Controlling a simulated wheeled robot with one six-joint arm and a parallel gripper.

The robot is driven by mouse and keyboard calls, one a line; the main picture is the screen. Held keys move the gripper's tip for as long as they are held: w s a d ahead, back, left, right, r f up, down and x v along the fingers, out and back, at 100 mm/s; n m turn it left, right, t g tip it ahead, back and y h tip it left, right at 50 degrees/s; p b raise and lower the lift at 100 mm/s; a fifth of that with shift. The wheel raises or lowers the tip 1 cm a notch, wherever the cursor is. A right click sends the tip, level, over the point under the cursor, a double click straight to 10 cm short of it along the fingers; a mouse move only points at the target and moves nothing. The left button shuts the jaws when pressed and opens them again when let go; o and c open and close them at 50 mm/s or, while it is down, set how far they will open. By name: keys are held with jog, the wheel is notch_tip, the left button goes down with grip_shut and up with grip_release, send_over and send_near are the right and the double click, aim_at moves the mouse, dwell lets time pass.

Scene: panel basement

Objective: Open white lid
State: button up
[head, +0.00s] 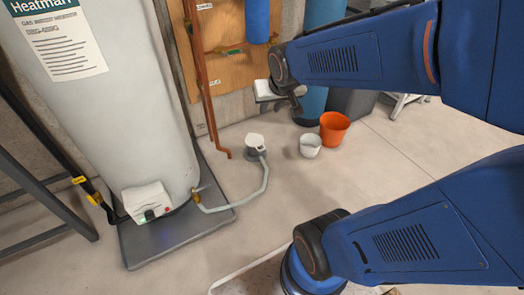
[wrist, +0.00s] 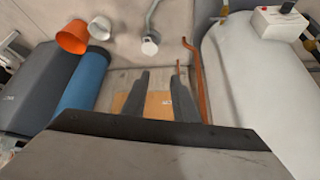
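A small white lid (head: 255,141) sits on a grey round fitting on the floor, with a grey hose (head: 265,175) running from it to the tank. It looks closed, though it is small in view. The lid also shows near the top middle of the wrist view (wrist: 150,46). My gripper (head: 284,98) is in the air near the wooden wall board, above and apart from the lid. In the wrist view my gripper (wrist: 160,75) has its two dark fingers spread, with nothing between them.
A large white water heater (head: 125,95) stands left on a grey tray (head: 165,245). Copper pipes (head: 205,85) run down the wooden board (head: 222,60). An orange bucket (head: 333,129), a white bucket (head: 310,146) and a blue cylinder (head: 311,104) stand right.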

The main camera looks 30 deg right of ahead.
jog(key=w+d+f+m+t, duration=0.1)
jog(key=w+d+f, duration=0.35)
jog(key=w, duration=0.35)
jog(key=w+d+f+m+t, duration=0.1)
jog(key=w+d+f+m, duration=0.15)
jog(key=w+f, duration=0.4)
jog(key=w+d+f+m+t, duration=0.1)
jog(key=w+d+f, duration=0.2)
jog(key=w+f, duration=0.35)
jog(key=w+d+f+m+t, duration=0.1)
jog(key=w+d+f, duration=0.3)
jog(key=w+f, duration=0.3)
jog(key=s+d+f+m+t+y, duration=0.1)
jog(key=f+m, duration=0.1)
jog(key=f, duration=0.6)
jog(key=s+d+f+m+t, duration=0.1)
jog(key=f+m, duration=0.1)
jog(key=f, duration=0.7)
jog(key=s+d+f+m+t+y, duration=0.1)
jog(key=s+f+m, duration=0.1)
jog(key=f, duration=0.6)
jog(key=m+t, duration=0.2)
jog(key=m, duration=0.1)
send_near(256, 142)
jog(key=w+f, duration=0.2)
jog(key=f, duration=0.1)
jog(key=shift+w, duration=0.35)
grip_shut()
